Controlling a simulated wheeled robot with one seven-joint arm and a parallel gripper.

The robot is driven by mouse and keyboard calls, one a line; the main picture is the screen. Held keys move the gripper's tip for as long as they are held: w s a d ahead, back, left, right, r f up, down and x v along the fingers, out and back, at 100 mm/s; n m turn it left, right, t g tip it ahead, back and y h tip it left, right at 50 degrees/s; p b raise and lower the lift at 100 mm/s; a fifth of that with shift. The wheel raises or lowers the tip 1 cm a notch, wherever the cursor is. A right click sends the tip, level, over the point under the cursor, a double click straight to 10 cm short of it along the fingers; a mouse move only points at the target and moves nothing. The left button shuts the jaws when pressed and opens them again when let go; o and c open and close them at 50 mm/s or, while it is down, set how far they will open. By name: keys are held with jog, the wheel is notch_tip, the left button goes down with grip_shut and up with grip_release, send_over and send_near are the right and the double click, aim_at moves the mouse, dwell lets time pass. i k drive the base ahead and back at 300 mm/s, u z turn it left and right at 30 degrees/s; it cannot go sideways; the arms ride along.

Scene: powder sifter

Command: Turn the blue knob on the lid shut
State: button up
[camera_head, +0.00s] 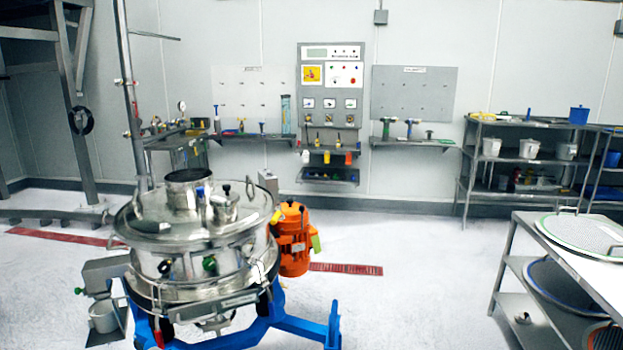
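The powder sifter is a round steel vessel on a blue frame (310,328), left of centre. Its lid (150,232) lies flat on top, with a short open pipe neck (187,178) rising from it. A small blue knob (200,191) stands on the lid beside the neck, on its right side. It is too small to tell how far it is turned. A black-topped fitting (226,190) stands just right of it. My gripper is not in view.
An orange motor (291,240) stands right behind the sifter. A steel table (545,255) with round sieves is at the right, shelves (475,170) behind it. A tall post (131,100) rises behind the lid's left side. The floor between sifter and table is clear.

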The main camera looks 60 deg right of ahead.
aim_at(200, 192)
jog(key=z, duration=1.05)
jog(key=i, duration=0.35)
